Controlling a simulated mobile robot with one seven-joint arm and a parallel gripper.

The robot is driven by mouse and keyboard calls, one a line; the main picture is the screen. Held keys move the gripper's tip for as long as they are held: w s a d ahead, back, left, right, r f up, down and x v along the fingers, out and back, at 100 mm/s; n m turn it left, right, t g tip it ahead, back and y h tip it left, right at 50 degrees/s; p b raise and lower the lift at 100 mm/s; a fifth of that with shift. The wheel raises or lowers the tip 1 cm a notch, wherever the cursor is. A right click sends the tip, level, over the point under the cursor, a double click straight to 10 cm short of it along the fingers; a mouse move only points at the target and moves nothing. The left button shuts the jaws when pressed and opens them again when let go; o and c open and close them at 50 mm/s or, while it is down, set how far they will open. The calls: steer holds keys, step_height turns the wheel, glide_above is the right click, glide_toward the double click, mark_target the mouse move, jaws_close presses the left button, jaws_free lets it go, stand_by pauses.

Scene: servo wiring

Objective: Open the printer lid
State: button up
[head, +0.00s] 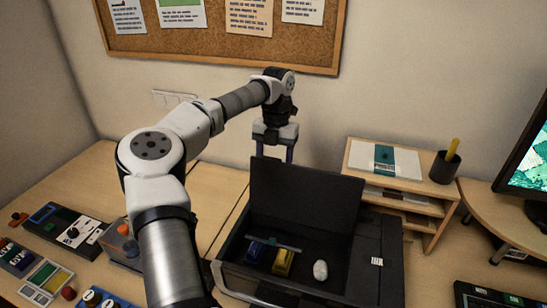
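The dark printer (378,262) stands on the desk. Its lid (305,205) is raised and stands roughly upright along the back edge, so the inside shows. Inside lie a blue block (255,251), a yellow block (283,263), a grey bar (273,243) across them and a white rounded object (320,270). My gripper (274,154) points down at the lid's upper left, seemingly behind it. Its two fingers are apart with nothing seen between them. The lid hides the fingertips, so I cannot tell whether they touch it.
A wooden paper shelf (412,206) and a dark pen cup (445,167) stand right of the printer, with a monitor (527,160) beyond. Control boxes, including a dark panel (67,232), crowd the left desk. A corkboard (225,45) hangs on the wall behind.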

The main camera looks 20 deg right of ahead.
steer(key=shift+o, duration=0.9)
steer(key=shift+w+r, duration=0.1)
steer(key=shift+r, duration=0.05)
step_height(320, 180, up, 14)
steer(key=w+d+b, duration=0.1)
steer(key=shift+w+b, duration=0.2)
steer(key=shift+b, duration=0.15)
steer(key=shift+f, duration=0.2)
